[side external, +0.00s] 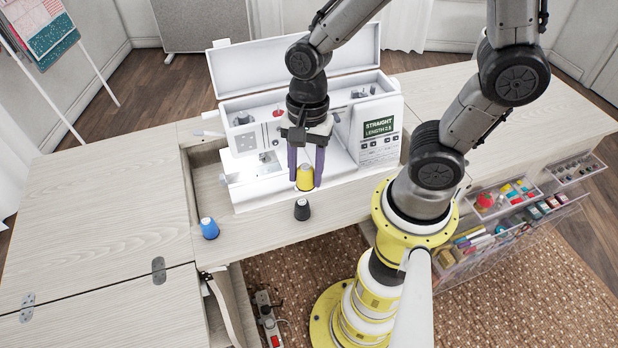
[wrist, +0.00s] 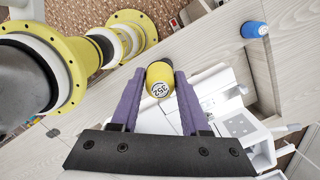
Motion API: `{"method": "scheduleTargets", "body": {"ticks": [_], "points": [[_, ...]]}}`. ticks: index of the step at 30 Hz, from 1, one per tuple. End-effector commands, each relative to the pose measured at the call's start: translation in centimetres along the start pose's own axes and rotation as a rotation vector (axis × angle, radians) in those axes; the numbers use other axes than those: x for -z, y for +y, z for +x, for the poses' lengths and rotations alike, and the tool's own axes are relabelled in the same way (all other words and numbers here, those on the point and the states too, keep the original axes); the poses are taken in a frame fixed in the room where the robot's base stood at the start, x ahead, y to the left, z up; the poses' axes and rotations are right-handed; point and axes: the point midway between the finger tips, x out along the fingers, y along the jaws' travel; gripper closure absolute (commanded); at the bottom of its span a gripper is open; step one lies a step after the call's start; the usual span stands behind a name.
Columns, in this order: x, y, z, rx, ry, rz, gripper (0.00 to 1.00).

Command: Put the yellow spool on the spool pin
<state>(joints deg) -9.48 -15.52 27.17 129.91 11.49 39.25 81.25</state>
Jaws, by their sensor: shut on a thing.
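My gripper (side external: 305,180) has purple fingers shut on the yellow spool (side external: 305,172). It holds the spool upright in front of the white sewing machine (side external: 345,147). In the wrist view, the spool's numbered end (wrist: 160,89) shows between the purple fingertips (wrist: 160,78). The machine's lid (side external: 300,72) stands open above a top compartment (side external: 240,119) with small fittings. I cannot tell for certain which fitting is the spool pin.
A blue spool (side external: 209,228) and a black spool (side external: 302,210) stand on the wooden cabinet top (side external: 110,205). Clear drawers (side external: 510,215) of sewing supplies are at the right. The left cabinet top is bare.

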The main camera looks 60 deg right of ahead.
Motion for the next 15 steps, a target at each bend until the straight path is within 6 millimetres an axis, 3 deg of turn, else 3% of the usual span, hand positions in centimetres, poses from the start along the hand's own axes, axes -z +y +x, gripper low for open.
{"method": "scheduleTargets", "body": {"ticks": [4, 7, 12, 15], "points": [[2.9, -4.5, -2.2, 0.005, 0.000, -0.036, 1.00], [6.2, -7.1, -3.6, 0.010, 0.002, -0.021, 1.00], [11.6, -9.3, -5.0, 0.022, 0.008, 0.059, 1.00], [13.6, -9.6, -5.2, 0.029, 0.010, 0.111, 1.00]]}}
